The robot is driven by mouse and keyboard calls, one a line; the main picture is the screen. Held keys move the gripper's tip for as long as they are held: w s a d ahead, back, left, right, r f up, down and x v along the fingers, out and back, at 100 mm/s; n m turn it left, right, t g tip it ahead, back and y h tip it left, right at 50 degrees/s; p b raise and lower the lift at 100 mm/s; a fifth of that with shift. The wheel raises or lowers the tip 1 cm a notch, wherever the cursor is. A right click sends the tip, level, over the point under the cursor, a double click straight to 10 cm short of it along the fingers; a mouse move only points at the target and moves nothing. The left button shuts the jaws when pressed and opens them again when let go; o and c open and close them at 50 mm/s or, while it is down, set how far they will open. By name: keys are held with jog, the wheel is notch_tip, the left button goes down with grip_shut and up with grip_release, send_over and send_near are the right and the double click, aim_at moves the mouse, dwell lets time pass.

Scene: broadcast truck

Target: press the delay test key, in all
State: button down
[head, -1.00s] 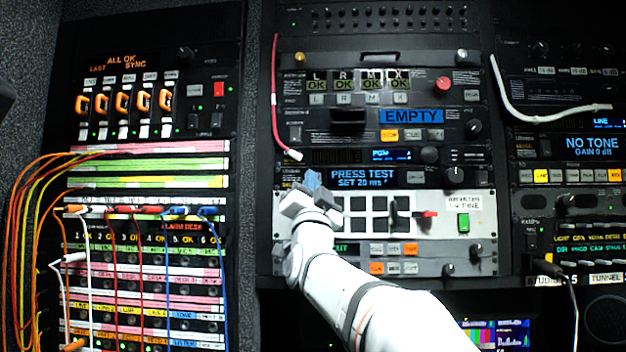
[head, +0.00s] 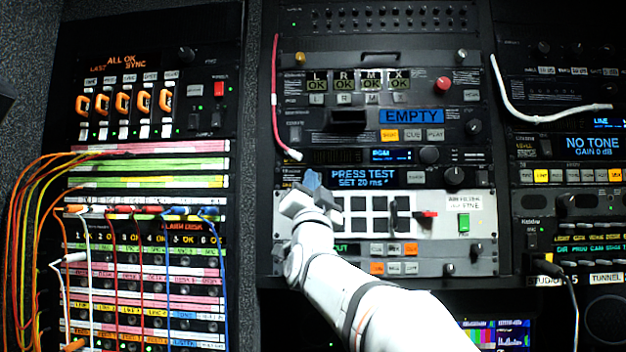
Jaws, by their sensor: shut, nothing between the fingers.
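The delay unit's display (head: 362,178) reads "PRESS TEST" and "SET 20 ms" in blue, in the middle rack of the head view. A round dark knob (head: 454,176) and small light keys (head: 418,176) sit to the right of that display; their labels are too small to read. My gripper (head: 312,182) is shut and empty, with its blue-grey fingertips at the left end of the delay unit, just left of the display. The gripper hides the part of the panel behind it, so I cannot tell whether it touches a key there.
A white panel (head: 484,203) with dark square keys, a red lever (head: 428,214) and a green switch (head: 463,222) lies just below. A pink cable (head: 275,95) hangs at the middle rack's left edge. Patch cords (head: 30,220) loop at the left rack.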

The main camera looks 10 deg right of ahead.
jog(key=shift+w+d, duration=0.1)
jog(key=shift+w, duration=0.05)
dwell(0.3)
jog(key=shift+w+d, duration=0.1)
jog(key=shift+w, duration=0.15)
jog(key=shift+w+b, duration=0.35)
dwell(0.5)
jog(key=shift+s, duration=0.1)
jog(key=shift+s+b, duration=0.6)
jog(key=shift+b, duration=0.05)
jog(key=s+b, duration=0.1)
jog(key=s+a+b, duration=0.1)
jog(key=s, duration=0.1)
jog(key=s+b, duration=0.1)
jog(key=shift+s+a, duration=0.4)
